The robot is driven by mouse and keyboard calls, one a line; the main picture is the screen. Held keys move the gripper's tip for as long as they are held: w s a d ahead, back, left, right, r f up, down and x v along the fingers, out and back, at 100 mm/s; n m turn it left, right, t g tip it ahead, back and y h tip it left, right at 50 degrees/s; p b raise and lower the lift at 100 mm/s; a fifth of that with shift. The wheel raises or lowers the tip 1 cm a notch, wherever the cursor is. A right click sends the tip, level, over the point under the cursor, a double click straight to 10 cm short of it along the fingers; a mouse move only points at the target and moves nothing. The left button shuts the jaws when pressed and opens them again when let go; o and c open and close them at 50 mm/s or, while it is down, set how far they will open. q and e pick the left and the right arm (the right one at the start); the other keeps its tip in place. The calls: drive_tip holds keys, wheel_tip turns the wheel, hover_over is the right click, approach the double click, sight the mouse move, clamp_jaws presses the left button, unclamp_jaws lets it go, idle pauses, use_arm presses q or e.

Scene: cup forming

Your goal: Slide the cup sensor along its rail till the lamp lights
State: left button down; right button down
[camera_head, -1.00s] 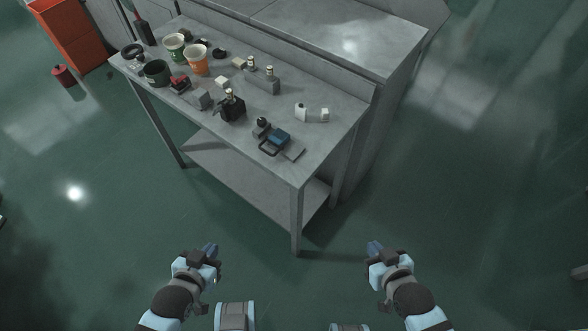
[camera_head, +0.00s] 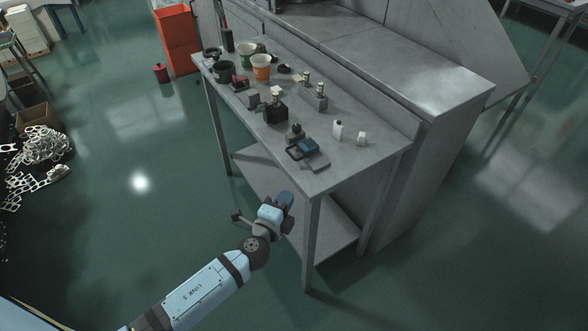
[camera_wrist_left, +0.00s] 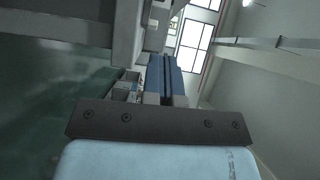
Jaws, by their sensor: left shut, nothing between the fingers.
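Several small devices stand on the grey metal table (camera_head: 350,170). A black block with a brass-coloured top (camera_head: 276,110) and a grey block with a similar top (camera_head: 321,98) are near its middle. A blue-topped unit with a dark frame (camera_head: 307,147) lies near the front corner. I cannot tell which is the cup sensor, and no rail or lit lamp can be made out. My left gripper (camera_head: 287,199) is in front of the table, below its top, shut and empty. Its blue fingers lie together in the left wrist view (camera_wrist_left: 166,78). My right gripper is out of view.
Small white items (camera_head: 338,130) lie to the right. A lower shelf (camera_head: 330,234) and table legs are close to my left gripper.

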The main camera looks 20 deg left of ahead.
sight(293, 173)
use_arm(q)
drive_tip(key=w, duration=0.6)
drive_tip(key=w+p, duration=0.1)
drive_tip(key=w, duration=0.2)
drive_tip(key=shift+d, duration=0.3)
drive_tip(key=shift+w+a+f, duration=0.15)
drive_tip(key=shift+w+a, duration=1.1)
drive_tip(key=shift+w+a+f, duration=0.1)
